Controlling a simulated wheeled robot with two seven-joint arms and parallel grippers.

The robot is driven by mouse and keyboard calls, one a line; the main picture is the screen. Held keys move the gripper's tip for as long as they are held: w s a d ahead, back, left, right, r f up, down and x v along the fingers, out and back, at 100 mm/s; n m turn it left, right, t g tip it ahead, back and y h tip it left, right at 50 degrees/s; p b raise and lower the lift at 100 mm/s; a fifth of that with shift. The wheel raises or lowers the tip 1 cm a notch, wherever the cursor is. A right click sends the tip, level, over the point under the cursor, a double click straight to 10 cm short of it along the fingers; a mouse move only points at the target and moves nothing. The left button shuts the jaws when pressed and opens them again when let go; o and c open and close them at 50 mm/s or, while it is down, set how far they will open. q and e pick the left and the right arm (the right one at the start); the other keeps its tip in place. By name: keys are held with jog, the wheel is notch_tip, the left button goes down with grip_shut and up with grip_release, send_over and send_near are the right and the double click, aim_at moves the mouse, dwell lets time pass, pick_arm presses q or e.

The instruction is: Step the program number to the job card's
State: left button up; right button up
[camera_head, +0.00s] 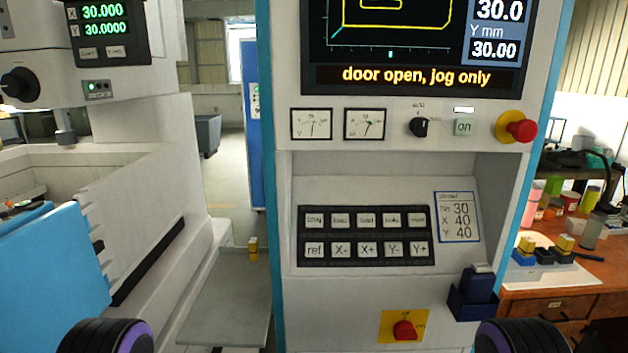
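The job card (457,217) is fixed at the right of the sloped panel; it reads 30, X 40, Y 40, its top line and first label too small to read surely. The black keypad (366,235) beside it has two rows of white keys; the lower row reads ref, X-, X+, Y-, Y+, and the upper labels are blurred. The screen (418,45) above shows a yellow path, 30.0, Y mm 30.00 and "door open, jog only"; its top is cut off and no program number shows. Neither gripper is in view; only parts of my arms show at the bottom corners.
A red emergency button (521,131), a black knob (418,127) and a green "on" key (464,127) sit below the screen. A red switch (404,330) is on a yellow plate. A dark blue holder (473,299) juts out at the lower right. A blue door (50,277) is at left.

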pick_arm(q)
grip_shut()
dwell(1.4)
